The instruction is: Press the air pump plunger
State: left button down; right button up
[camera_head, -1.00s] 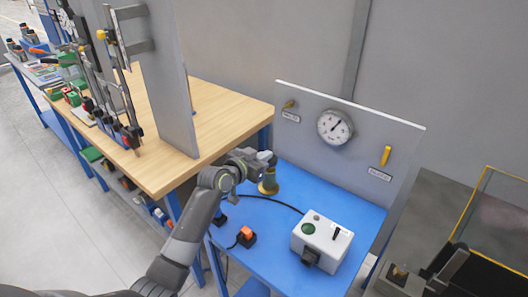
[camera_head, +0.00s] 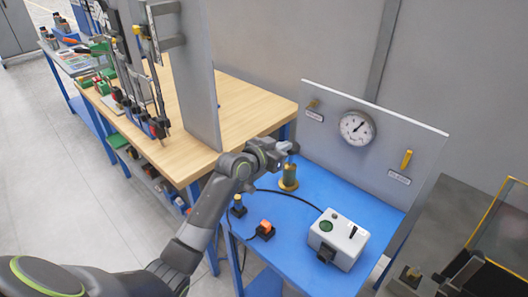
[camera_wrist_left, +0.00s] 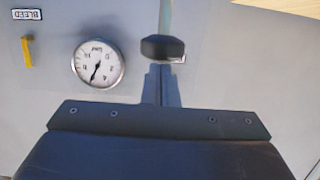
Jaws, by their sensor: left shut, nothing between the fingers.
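In the left wrist view, which is upside down, the black plunger knob (camera_wrist_left: 163,48) sits right at the tips of my shut, empty left gripper (camera_wrist_left: 163,68). I cannot tell whether they touch. The plunger rod (camera_wrist_left: 166,14) runs from the knob to the picture's top edge. My right gripper is not in view.
A grey panel with a round gauge (camera_head: 357,128) and yellow bleed handle (camera_head: 406,159) stands behind the blue table (camera_head: 300,210). A wooden bench (camera_head: 245,105) is at left.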

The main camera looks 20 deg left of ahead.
pick_arm(q)
jog(key=b+v, duration=0.1)
jog(key=v, duration=0.6)
jog(key=shift+s+a, duration=0.2)
jog(key=shift+s, duration=0.2)
dwell(0.6)
